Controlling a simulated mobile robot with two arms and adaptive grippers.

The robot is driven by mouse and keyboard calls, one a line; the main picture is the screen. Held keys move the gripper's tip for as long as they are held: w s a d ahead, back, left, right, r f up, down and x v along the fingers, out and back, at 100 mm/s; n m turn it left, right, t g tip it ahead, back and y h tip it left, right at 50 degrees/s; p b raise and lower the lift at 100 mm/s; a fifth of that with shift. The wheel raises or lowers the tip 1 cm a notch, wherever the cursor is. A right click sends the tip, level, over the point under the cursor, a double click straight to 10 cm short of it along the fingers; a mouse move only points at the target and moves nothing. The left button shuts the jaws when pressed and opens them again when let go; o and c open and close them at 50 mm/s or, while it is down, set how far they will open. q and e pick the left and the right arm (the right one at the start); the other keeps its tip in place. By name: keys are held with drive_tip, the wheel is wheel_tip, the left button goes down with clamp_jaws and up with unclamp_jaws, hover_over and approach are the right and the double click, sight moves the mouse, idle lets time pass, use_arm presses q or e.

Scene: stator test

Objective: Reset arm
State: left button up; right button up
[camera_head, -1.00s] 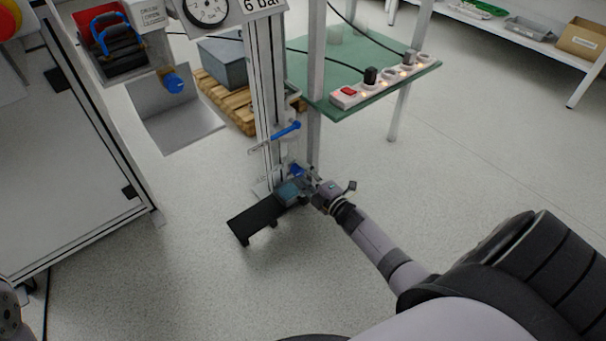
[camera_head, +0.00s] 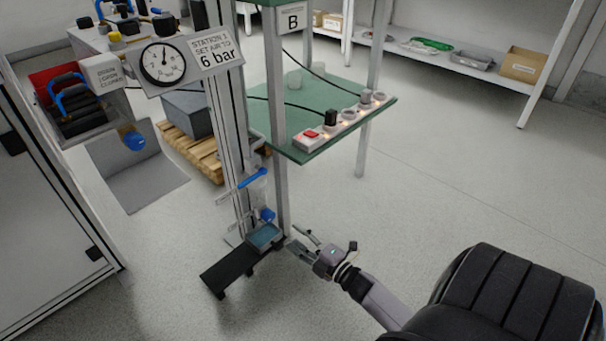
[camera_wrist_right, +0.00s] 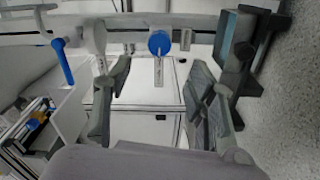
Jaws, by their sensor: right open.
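My right gripper (camera_head: 300,243) is low in the head view, just right of the small blue-grey tray (camera_head: 264,236). Its two fingers are spread and nothing shows between them. In the right wrist view the open fingers (camera_wrist_right: 158,70) frame a round blue knob (camera_wrist_right: 160,43) on a pipe farther off. The tray (camera_wrist_right: 236,28) also shows there, to the right of the fingers. My right arm comes in from the lower right. My left arm and gripper are out of view.
The tray sits by a black stand (camera_head: 229,269) at the foot of metal posts (camera_head: 278,120). A blue-handled valve (camera_head: 252,178) is above it. A green table (camera_head: 335,98) with a power strip (camera_head: 309,139) stands behind. Open floor (camera_head: 440,180) lies to the right.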

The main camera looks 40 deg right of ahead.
drive_tip(key=shift+s+d, duration=0.1)
drive_tip(key=shift+s, duration=0.8)
